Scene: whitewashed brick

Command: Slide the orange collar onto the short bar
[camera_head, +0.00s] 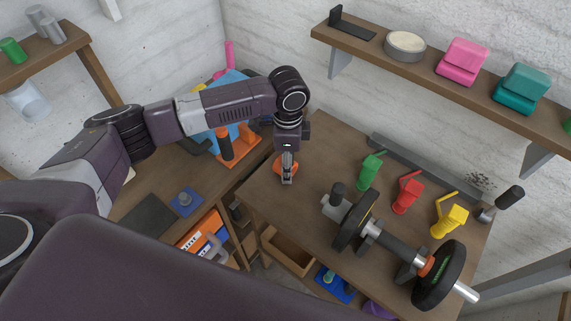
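My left gripper (287,179) points straight down over the near left part of the workbench. An orange thing (278,167), which looks like the orange collar, shows on both sides of its fingers. The fingers cover its middle, and I cannot tell whether they grip it or whether it rests on the bench. The short bar (395,243) lies diagonally on the bench to the right, with a black plate (354,222) near its left end and another (440,276) near its right end. An orange ring (427,266) shows beside the right plate. My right gripper is out of view.
Green (369,172), red (407,195) and yellow (449,220) clamp-like items stand in a row behind the bar. A wall shelf (440,85) hangs above. An orange-based stand (238,150) is on the left table. Bare bench lies between gripper and bar.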

